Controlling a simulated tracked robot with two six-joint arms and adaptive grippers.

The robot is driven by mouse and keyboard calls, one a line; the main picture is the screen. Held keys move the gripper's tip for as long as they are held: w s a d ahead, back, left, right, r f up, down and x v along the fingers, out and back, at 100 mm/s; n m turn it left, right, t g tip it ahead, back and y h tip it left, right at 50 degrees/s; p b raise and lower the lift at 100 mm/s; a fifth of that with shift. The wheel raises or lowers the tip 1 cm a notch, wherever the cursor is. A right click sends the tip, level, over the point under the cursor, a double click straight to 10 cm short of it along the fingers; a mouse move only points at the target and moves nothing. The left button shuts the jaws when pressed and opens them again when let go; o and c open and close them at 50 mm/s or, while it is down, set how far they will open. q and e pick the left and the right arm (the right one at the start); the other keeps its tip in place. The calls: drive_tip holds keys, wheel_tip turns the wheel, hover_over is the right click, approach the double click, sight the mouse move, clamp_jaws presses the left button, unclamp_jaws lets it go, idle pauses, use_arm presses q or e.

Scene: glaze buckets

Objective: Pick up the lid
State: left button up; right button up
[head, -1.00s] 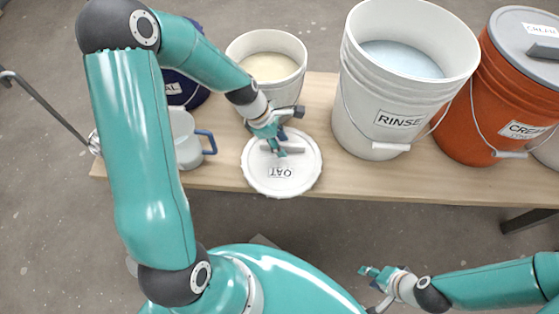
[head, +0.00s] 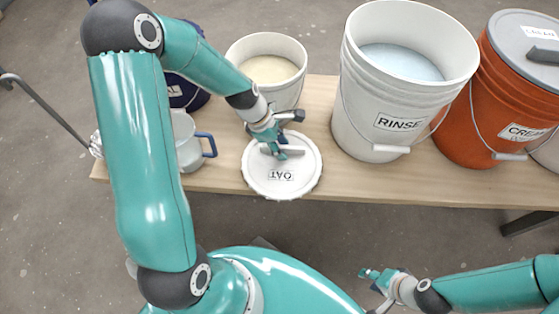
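A round white lid (head: 257,183) with a grey bar handle (head: 296,151) lies on the wooden bench. Its OAT label appears upside down. My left gripper (head: 276,150) is over the lid from above, with its fingers at the bar handle. The fingers hide part of the handle, so I cannot tell whether they grip it. My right gripper (head: 369,279) is low at the front, well away from the lid. Its fingertips look apart, with nothing between them.
A small open white bucket (head: 285,95) stands behind the lid. A white RINSE bucket (head: 365,110) and an orange lidded bucket (head: 462,125) stand to the right. A blue-handled white jug (head: 188,152) and a dark blue bucket (head: 185,95) are left. The wooden bench (head: 345,178) is bare beside the lid.

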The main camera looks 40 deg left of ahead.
use_arm(q)
clamp_jaws()
drive_tip(key=shift+s, duration=0.1)
